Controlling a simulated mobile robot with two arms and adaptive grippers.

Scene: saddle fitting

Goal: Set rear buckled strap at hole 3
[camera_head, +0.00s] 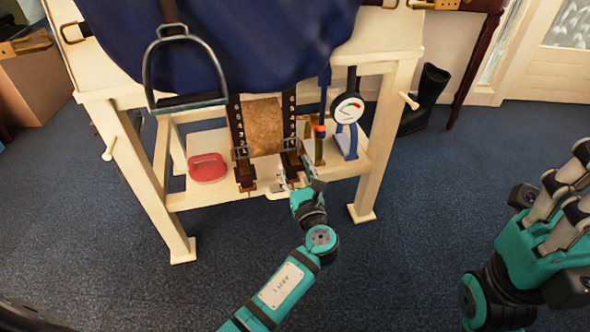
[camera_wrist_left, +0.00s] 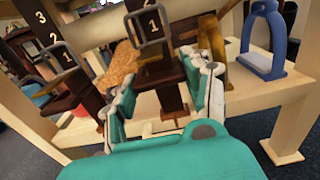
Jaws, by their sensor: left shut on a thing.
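Two dark brown straps with numbered holes hang side by side under the blue saddle cloth, a left strap (camera_head: 237,125) and a right strap (camera_head: 289,112). Each has a metal buckle.
A cream wooden stand (camera_head: 168,185) surrounds the straps, with pegs on its legs. A stirrup (camera_head: 185,70) hangs at the left. Floor in front is clear.

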